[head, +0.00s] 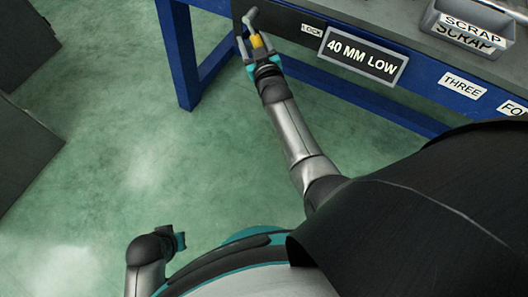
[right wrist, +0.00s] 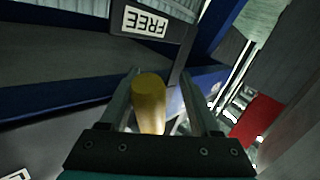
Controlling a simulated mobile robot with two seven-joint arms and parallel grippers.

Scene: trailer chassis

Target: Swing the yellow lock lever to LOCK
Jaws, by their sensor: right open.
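The yellow lock lever (head: 256,41) is at the left end of the bench front in the head view. My right gripper (head: 254,37) is there with its fingers apart. In the right wrist view the yellow lever (right wrist: 149,95) stands between the open fingers, one on each side, with a gap visible at the right. A LOCK label (head: 312,30) is to the right of the lever in the head view. A FREE label (right wrist: 146,23) appears upside down beyond the lever in the wrist view. A teal-tipped part of my left arm shows at the lower left; its fingers cannot be made out.
The blue bench (head: 179,55) carries a "40 MM LOW" sign (head: 362,55) and a THREE label (head: 463,85) along its front. A grey SCRAP bin (head: 467,25) stands on top at the right. The green floor left of my right arm is clear.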

